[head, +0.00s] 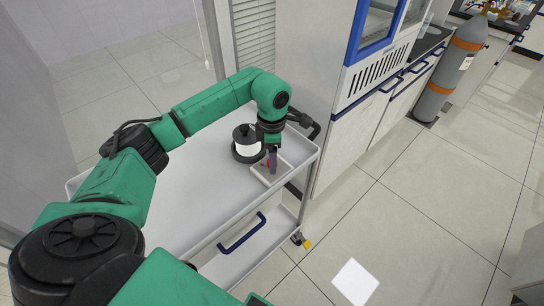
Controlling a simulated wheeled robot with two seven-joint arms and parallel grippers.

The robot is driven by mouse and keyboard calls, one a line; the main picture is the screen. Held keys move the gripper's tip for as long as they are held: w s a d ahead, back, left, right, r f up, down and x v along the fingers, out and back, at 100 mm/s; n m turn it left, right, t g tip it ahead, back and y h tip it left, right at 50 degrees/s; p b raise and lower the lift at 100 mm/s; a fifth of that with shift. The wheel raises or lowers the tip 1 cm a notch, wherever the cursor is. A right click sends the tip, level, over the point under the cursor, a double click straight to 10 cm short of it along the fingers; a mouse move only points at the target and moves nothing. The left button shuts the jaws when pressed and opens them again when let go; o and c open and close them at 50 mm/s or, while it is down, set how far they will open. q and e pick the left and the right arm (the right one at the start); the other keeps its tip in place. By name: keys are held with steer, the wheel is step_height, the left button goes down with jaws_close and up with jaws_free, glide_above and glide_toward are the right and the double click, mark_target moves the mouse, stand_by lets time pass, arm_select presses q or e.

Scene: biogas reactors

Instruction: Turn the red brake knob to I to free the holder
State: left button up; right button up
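A holder with a pale base (260,172) stands near the right end of the grey cart's top. A black and white cylinder (247,149) stands just left of it. My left gripper (272,160) points down over the pale base, with its fingers at a small dark reddish part that may be the red brake knob. The fingers cover most of that part, so the knob's setting and any marks are hidden. The fingers look close together, but whether they are shut on the knob is too small to tell. My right gripper is not in view.
A gas cylinder (450,70) stands farther right.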

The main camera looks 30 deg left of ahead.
arm_select(q)
step_height(320, 180, up, 15)
steer(key=shift+f+b, duration=0.2)
steer(key=shift+b, duration=0.1)
stand_by(0.4)
